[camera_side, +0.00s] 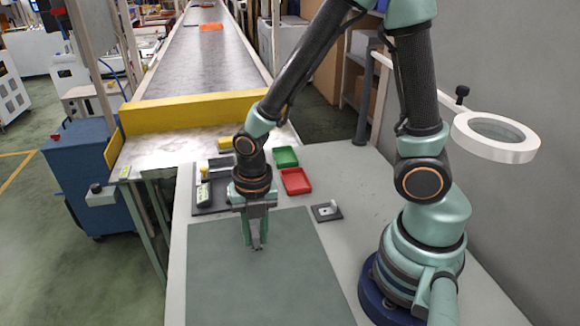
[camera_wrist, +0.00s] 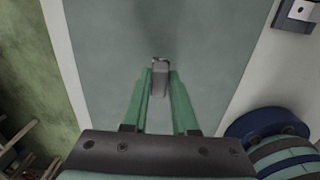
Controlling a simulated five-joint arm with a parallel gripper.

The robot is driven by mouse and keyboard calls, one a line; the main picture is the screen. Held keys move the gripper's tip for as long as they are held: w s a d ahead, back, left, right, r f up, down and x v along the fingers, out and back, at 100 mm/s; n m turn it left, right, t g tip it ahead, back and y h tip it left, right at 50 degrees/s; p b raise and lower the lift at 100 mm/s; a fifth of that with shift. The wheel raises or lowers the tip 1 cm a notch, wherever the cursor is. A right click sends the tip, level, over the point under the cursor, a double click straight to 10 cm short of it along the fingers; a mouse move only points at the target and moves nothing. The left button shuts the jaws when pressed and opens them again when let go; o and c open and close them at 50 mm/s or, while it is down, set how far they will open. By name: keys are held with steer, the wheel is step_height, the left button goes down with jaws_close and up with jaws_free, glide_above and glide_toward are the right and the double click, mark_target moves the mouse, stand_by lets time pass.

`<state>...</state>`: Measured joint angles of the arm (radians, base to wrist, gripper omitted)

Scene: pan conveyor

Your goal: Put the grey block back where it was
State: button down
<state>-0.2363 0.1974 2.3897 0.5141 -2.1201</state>
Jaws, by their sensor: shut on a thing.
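My gripper (camera_side: 256,246) is low over the green-grey mat (camera_side: 260,290), near its back edge. In the wrist view my gripper (camera_wrist: 159,85) is shut on a small grey block (camera_wrist: 159,83), held upright between the two green fingers. The block shows a lighter top edge there. In the side view the block is mostly hidden by the fingers, and I cannot tell whether it touches the mat. The rest of the mat in view is bare.
A green tray (camera_side: 285,157) and a red tray (camera_side: 297,181) stand behind the mat. A dark plate with a light piece (camera_side: 327,211) lies right of my gripper. A dark stand (camera_side: 208,190) is at left. A ring magnifier (camera_side: 497,136) overhangs at right.

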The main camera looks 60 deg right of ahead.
mark_target(258, 259)
steer(key=shift+f, duration=2.35)
steer(key=c, duration=0.7)
jaws_free()
steer(key=shift+f, duration=0.15)
